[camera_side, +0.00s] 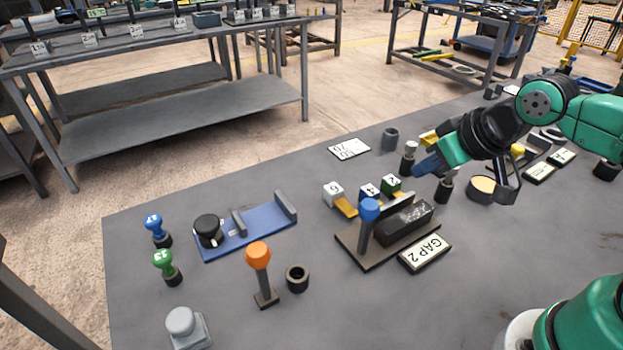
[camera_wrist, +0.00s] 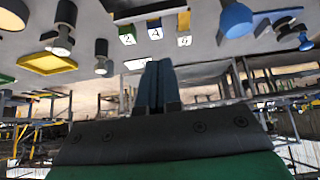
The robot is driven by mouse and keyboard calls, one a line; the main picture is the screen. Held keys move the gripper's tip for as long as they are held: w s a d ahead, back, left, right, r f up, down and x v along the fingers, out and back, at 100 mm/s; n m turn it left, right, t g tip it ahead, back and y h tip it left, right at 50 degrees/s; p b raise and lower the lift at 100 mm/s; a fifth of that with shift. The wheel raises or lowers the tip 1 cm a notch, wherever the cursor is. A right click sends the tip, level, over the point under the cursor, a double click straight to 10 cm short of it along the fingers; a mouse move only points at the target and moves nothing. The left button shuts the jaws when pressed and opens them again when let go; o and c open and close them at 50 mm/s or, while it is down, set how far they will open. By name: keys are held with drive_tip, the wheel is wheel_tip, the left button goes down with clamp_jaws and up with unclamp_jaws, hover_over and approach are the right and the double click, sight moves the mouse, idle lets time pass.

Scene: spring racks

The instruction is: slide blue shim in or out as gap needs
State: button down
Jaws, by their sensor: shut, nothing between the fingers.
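A blue-knobbed piece (camera_side: 368,210) with a dark upright stem stands at the left end of the dark fixture plate (camera_side: 372,256), beside a black block (camera_side: 404,224). Its round blue knob also shows in the wrist view (camera_wrist: 236,20). A card reading GAP 2 (camera_side: 425,252) lies in front of the plate.
An orange-knobbed piece (camera_side: 258,260) and a black ring (camera_side: 298,278) stand left of the fixture. A blue rack (camera_side: 250,228) holds a black knob. Green and blue stamps and a grey button are at far left. A yellow-topped dish (camera_side: 482,187) stands below my arm.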

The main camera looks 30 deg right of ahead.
idle(0.3)
drive_tip(key=c, duration=0.8)
unclamp_jaws()
drive_tip(key=shift+w+r, duration=0.1)
drive_tip(key=shift+w, duration=0.05)
drive_tip(key=shift+c, duration=0.2)
drive_tip(key=o, duration=0.4)
drive_tip(key=shift+w+r+g, duration=0.1)
drive_tip(key=shift+w+g, duration=0.25)
drive_tip(key=shift+g, duration=0.05)
drive_tip(key=shift+c, duration=0.2)
drive_tip(key=g, duration=0.6)
hover_over(370, 190)
drive_tip(key=f, duration=0.7)
drive_tip(key=shift+s, duration=0.2)
drive_tip(key=shift+w+f, duration=0.2)
drive_tip(key=shift+f, duration=3.1)
